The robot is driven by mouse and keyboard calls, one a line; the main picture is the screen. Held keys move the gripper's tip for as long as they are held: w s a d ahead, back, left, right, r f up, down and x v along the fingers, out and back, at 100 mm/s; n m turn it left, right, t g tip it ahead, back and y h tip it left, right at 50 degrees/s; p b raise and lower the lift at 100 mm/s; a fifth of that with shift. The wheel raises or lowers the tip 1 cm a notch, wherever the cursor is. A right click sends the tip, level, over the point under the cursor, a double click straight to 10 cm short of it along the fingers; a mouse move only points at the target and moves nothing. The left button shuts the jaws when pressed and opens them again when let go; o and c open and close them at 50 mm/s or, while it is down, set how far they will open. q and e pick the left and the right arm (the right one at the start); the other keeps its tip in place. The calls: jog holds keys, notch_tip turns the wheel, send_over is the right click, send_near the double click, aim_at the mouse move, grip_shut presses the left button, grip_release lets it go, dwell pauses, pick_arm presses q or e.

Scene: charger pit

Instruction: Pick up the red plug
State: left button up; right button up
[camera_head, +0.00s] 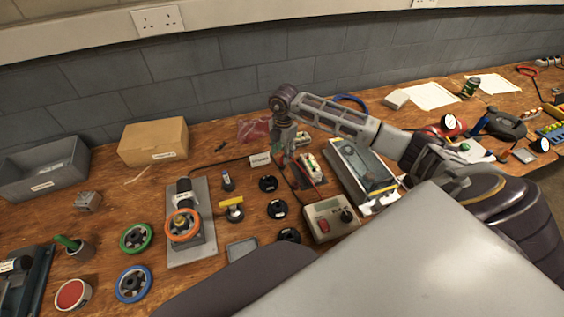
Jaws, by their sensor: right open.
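My right gripper (288,158) points down over the bench in the middle of the view, at the end of my arm from the right. It is open, and nothing shows between its fingers. Just right of it is a small pale block with red and green parts (311,166), with a red lead near it. I cannot tell a separate red plug there; it may be too small or hidden by the gripper. My left gripper is not in view.
A control box (333,219) with a red switch stands in front of the gripper. A cardboard box (153,142) and grey bin (45,168) stand at the back left.

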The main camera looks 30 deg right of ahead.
notch_tip(320, 180, down, 3)
jog(key=shift+w+a, duration=0.1)
jog(key=shift+f, duration=0.75)
jog(key=c, duration=0.9)
jog(key=shift+c, duration=0.4)
notch_tip(320, 180, up, 8)
jog(key=shift+r, duration=0.85)
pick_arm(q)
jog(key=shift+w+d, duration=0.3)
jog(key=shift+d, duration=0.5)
pick_arm(e)
jog(key=shift+r, duration=0.2)
